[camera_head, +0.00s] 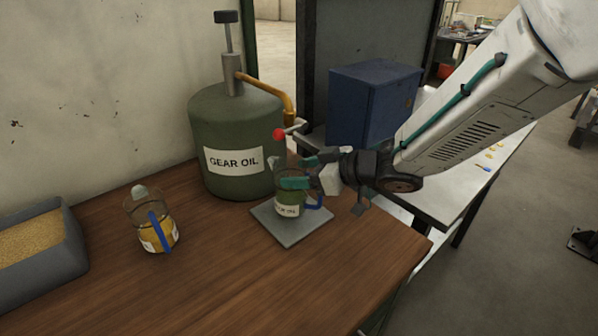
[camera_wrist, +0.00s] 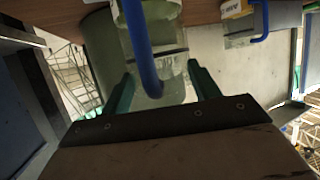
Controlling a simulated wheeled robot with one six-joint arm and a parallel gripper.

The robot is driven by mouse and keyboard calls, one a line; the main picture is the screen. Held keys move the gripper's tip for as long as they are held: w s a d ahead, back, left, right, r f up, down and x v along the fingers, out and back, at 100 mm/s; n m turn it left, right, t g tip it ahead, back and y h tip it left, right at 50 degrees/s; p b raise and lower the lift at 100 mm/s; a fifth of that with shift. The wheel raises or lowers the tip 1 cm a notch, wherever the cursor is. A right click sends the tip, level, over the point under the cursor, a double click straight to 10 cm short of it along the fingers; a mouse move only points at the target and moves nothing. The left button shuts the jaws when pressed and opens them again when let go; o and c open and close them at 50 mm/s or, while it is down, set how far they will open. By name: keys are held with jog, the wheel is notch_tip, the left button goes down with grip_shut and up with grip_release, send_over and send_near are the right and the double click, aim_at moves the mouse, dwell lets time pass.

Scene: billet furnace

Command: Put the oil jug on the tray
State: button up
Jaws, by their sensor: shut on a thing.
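A clear jug (camera_head: 290,207) with a blue handle and a white label stands upright over a flat grey square plate (camera_head: 262,218), which may be the tray. I cannot tell whether its base touches the plate. My gripper (camera_head: 303,172) is shut on this jug, its teal fingers at the jug's upper part. In the wrist view the jug (camera_wrist: 168,60) lies between the teal fingers (camera_wrist: 163,88), with its blue handle in front. A second jug (camera_head: 152,226), with amber liquid, a blue handle and a label, stands on the wooden table to the left.
A green drum (camera_head: 232,130) labelled GEAR OIL, with a pump and orange spout, stands behind the held jug. A grey bin (camera_head: 72,240) of yellow granules sits at the far left. A blue cabinet (camera_head: 370,105) stands behind. The wooden table's (camera_head: 220,290) front is clear.

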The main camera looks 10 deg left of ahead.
jog(key=shift+a+f, duration=0.2)
jog(key=shift+f, duration=0.25)
jog(key=o, duration=1.6)
jog(key=shift+f, duration=0.15)
jog(key=shift+c, duration=0.2)
jog(key=shift+r, duration=0.2)
jog(key=v, duration=1.2)
jog(key=shift+w+d+f, duration=0.1)
jog(key=shift+d, duration=0.05)
